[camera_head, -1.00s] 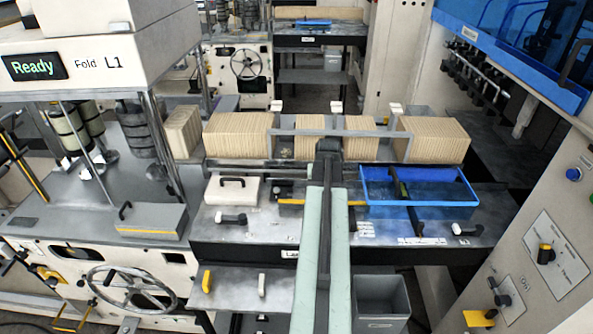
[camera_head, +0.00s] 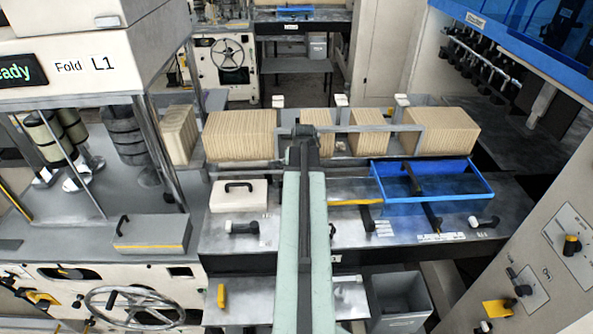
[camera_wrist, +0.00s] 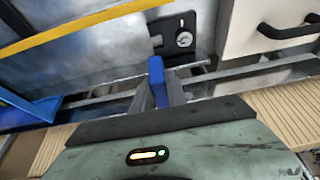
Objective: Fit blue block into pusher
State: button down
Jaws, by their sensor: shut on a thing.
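A small blue block (camera_wrist: 157,78) stands upright between the fingers of my gripper (camera_wrist: 166,92) in the wrist view. My gripper is shut on it. In the head view my gripper (camera_head: 303,131) is over the row of tan stacks, near the gap right of the big left stack; my arm hides the block there. A grey frame (camera_head: 372,129) with upright plates spans the stacks and may be the pusher; I cannot tell for sure. In the wrist view a dark plate with a round fitting (camera_wrist: 184,39) lies just beyond the block.
Tan stacks (camera_head: 240,135) stand on both sides of my gripper. A blue open tray (camera_head: 434,197) is at the right, a white box with a black handle (camera_head: 239,196) at the left. A yellow-edged bar (camera_head: 355,202) lies between them. A grey bin (camera_head: 400,300) stands below.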

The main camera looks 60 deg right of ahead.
jog(key=shift+w+f, duration=0.15)
jog(key=shift+w, duration=0.05)
jog(key=shift+s+f+b, duration=0.15)
jog(key=shift+f+b, duration=0.15)
jog(key=shift+b, duration=0.2)
notch_tip(320, 180, down, 6)
jog(key=b, duration=0.5)
jog(key=shift+r, duration=0.2)
jog(key=shift+a+f+b, duration=0.1)
jog(key=shift+f+b, duration=0.15)
jog(key=shift+b, duration=0.25)
jog(key=shift+f+b, duration=0.75)
jog(key=shift+f, duration=0.05)
dwell(1.4)
jog(key=c, duration=1.3)
grip_release()
jog(key=shift+o, duration=0.2)
